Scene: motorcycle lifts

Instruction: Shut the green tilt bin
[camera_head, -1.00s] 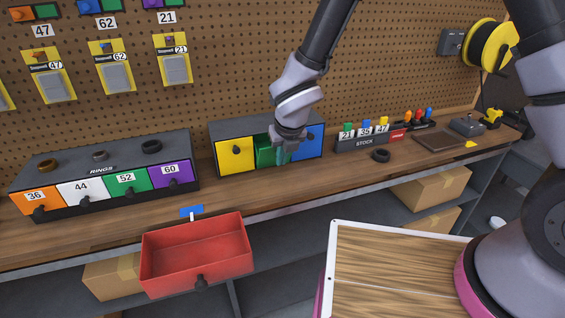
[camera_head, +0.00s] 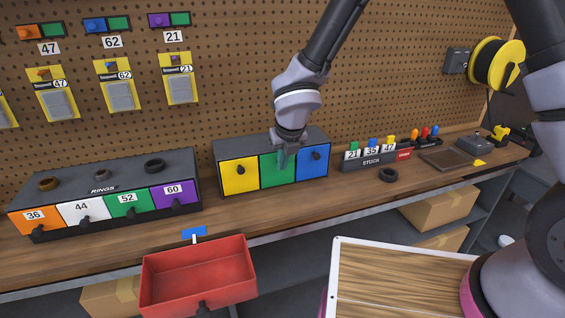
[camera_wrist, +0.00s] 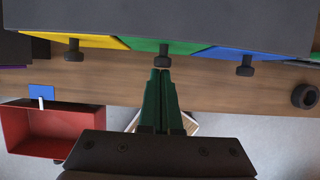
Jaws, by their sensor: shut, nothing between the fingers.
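The green tilt bin (camera_head: 268,172) is the middle one of three in a dark cabinet (camera_head: 230,150) on the workbench. Its front looks flush with the yellow bin (camera_head: 240,181) on its left and the blue bin (camera_head: 310,168) on its right. My gripper (camera_head: 281,166) is in front of the upper part of the green bin and hides part of it. In the wrist view the gripper fingers (camera_wrist: 161,72) are together and empty. Their tips are at or just short of the green bin's dark knob (camera_wrist: 163,58); contact cannot be told.
A ring rack (camera_head: 100,184) with numbered drawers stands left on the bench. A red open tray (camera_head: 200,272) juts out below the bench edge. A stock rack (camera_head: 372,163) and a dark ring (camera_head: 388,176) are to the right. Bare bench lies before the cabinet.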

